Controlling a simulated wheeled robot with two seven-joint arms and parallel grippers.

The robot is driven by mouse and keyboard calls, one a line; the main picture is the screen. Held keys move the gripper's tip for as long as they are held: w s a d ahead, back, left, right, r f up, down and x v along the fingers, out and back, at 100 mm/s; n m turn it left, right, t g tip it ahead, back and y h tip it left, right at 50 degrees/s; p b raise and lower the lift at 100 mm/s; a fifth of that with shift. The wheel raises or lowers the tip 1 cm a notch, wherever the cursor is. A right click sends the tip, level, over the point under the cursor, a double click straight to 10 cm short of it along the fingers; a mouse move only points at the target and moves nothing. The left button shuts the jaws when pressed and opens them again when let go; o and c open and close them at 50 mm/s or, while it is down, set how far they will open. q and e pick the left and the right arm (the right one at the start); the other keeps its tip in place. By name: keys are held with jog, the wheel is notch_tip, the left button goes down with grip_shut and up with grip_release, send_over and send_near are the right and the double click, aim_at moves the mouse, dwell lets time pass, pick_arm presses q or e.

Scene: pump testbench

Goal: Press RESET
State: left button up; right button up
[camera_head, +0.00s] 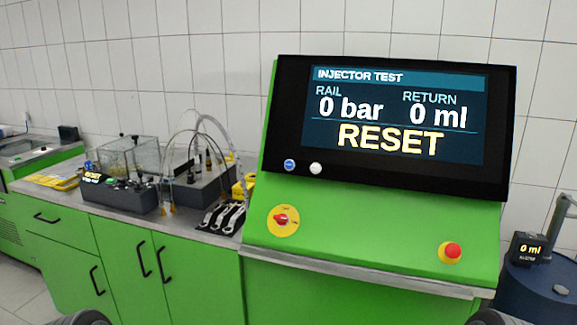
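The green test console (370,225) stands in the centre right with a sloped front. Its black-framed screen (400,110) reads INJECTOR TEST, RAIL 0 bar, RETURN 0 ml, and RESET in large yellow letters. A small blue button (290,165) and a white button (315,168) sit side by side at the lower left of the frame. Any marking on the blue one is too small to read. Nothing touches either button. My gripper fingers do not show; only dark rounded parts, likely of my arms, show at the bottom edge, left and right.
On the console slope are a red rotary switch (282,219) on a yellow disc and a red mushroom button (452,251). Left is a green bench with a clear-box device (130,155), hoses and wrenches (222,216). A blue drum (540,290) stands right.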

grip_shut()
dwell(0.8)
